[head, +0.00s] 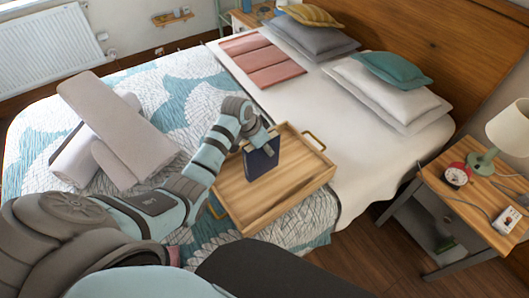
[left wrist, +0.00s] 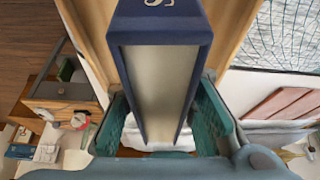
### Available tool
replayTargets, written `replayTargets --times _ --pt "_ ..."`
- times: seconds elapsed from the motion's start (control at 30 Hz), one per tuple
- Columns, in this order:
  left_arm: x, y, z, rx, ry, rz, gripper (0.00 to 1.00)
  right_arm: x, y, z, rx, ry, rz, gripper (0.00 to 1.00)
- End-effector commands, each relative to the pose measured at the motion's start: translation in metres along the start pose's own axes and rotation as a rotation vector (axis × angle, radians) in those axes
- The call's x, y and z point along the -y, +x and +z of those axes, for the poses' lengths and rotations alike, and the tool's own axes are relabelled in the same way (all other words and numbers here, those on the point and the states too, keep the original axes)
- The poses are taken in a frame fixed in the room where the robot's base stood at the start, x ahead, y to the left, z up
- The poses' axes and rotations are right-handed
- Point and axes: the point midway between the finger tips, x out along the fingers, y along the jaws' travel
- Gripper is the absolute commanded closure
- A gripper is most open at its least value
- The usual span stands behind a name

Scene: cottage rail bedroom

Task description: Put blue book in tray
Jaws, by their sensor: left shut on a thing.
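The blue book (head: 261,161) is dark blue and held upright over the wooden tray (head: 239,207). The tray lies on the bed and has brass handles. My left gripper (head: 261,143) is shut on the top part of the book. In the left wrist view the book (left wrist: 160,22) shows its blue cover edges and pale page block between my left gripper's teal fingers (left wrist: 160,120). The tray's wood (left wrist: 226,30) shows beyond it. I cannot tell whether the book's lower edge touches the tray floor. My right gripper is not in view.
Grey cushions or folded bedding (head: 115,130) lie on the patterned blanket at left. A folded pink cloth (head: 262,60) and several pillows (head: 385,90) lie farther up the bed.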

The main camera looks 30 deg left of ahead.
Motion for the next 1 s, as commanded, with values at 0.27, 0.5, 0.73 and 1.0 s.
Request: replayTargets --times 0.27,0.5,0.73,1.0 --pt "0.0 0.023 0.009 -0.001 0.0 -0.001 1.0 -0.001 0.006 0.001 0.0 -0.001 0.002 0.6" --pt "0.0 0.025 0.011 0.0 -0.001 0.0 0.69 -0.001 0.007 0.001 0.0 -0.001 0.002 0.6" --pt "0.0 0.025 0.01 0.001 -0.001 0.0 0.55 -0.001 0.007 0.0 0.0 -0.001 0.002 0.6" --pt "0.001 0.014 0.008 -0.002 -0.001 -0.001 0.55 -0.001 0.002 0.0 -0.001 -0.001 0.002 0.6"
